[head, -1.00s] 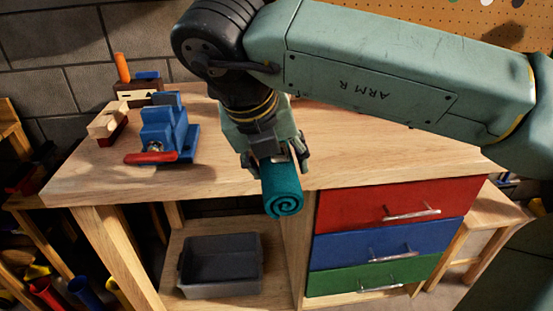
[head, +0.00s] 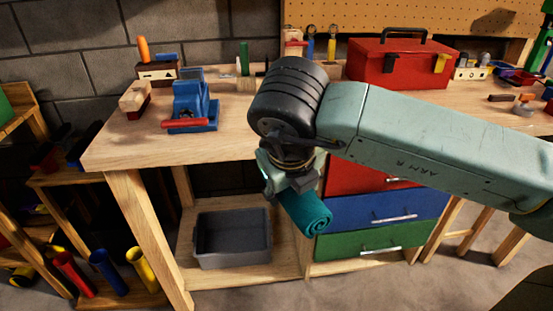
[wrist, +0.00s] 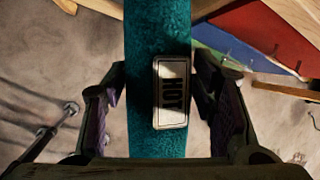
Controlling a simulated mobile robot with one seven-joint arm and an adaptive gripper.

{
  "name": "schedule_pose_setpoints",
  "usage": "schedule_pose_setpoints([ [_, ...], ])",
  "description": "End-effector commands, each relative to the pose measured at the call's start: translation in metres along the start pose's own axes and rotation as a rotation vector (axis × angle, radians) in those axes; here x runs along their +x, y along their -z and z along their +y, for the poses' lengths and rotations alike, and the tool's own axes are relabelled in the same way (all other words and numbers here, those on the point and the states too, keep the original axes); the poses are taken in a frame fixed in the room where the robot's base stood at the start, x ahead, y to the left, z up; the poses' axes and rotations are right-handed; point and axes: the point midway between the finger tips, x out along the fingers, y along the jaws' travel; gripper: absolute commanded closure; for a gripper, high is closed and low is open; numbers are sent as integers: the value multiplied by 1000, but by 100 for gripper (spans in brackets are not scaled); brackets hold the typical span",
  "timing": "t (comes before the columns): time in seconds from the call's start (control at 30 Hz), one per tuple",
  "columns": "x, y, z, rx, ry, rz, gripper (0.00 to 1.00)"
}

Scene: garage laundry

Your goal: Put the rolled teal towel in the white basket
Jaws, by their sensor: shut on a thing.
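The rolled teal towel (head: 306,214) is held in front of the workbench, below the level of its top, with its spiral end facing right in the head view. My gripper (head: 288,196) is shut on it. In the wrist view the towel (wrist: 158,40) runs up the middle between the two fingers. A pale plate with dark lettering shows over the towel there. No white basket shows in either view; a grey bin (head: 232,262) stands on the lower shelf, left of the towel, and looks empty.
The workbench top (head: 130,150) carries a blue vise (head: 190,105) and a red toolbox (head: 395,65). Red, blue (head: 380,212) and green drawers are right of the towel. Coloured tubes (head: 105,270) stand at lower left. Bare floor lies in front.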

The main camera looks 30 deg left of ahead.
Motion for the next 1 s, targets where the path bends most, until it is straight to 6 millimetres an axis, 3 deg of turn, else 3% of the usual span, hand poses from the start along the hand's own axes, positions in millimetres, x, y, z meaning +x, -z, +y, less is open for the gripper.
schedule_pose_setpoints([
  [1.0, 350, 213, -37, -1467, -620, -453, 88],
])
